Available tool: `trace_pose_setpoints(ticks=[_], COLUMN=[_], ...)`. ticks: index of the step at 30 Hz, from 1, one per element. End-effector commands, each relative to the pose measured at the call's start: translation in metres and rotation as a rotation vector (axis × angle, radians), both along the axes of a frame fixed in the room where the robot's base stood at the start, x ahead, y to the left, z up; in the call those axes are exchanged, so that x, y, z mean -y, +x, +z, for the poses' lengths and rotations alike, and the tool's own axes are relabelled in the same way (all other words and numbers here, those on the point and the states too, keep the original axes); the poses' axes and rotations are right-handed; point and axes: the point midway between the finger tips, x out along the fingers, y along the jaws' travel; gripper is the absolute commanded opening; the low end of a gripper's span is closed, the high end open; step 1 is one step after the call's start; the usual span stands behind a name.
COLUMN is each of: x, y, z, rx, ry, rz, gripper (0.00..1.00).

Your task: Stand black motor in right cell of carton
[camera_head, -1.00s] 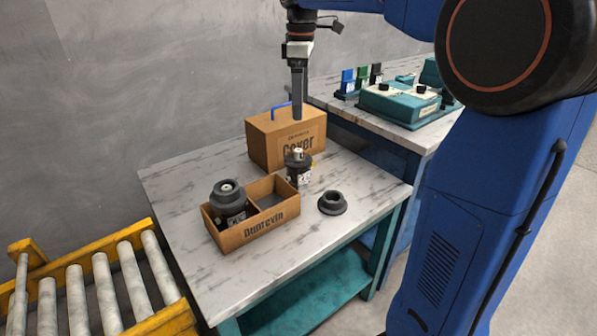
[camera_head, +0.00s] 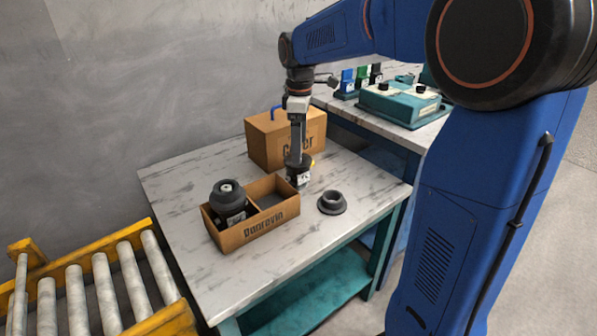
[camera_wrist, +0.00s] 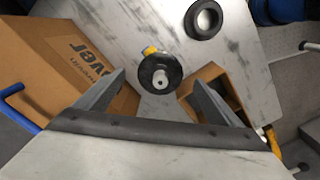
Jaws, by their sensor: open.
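The black motor (camera_head: 298,174) stands upright on the marble table, just behind the carton's right end. My gripper (camera_head: 297,158) points down right over it, its fingers at the motor's top. In the wrist view the motor (camera_wrist: 160,72) shows its round top and pale shaft, centred beyond the two spread fingers, with nothing clamped. The carton (camera_head: 258,229) is an open brown box with two cells. Its left cell holds another dark motor (camera_head: 229,199). Its right cell (camera_head: 268,196) looks empty.
A black flanged ring (camera_head: 332,203) lies on the table right of the carton. A brown cover box (camera_head: 268,140) with a blue handle stands behind the motor. A roller conveyor (camera_head: 95,285) is at left, and a second table with teal equipment (camera_head: 400,104) at the back right.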

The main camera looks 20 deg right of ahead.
Motion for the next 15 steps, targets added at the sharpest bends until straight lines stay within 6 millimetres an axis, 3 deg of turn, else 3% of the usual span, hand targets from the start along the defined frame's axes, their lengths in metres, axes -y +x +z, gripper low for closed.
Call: trace_pose_setpoints(ticks=[6,15], x=[-0.003,-0.003], y=[0.000,0.000], z=[-0.031,-0.040], rx=[-0.004,0.000], ry=[0.000,0.000], rz=[0.000,0.000], gripper=[0.88,0.88])
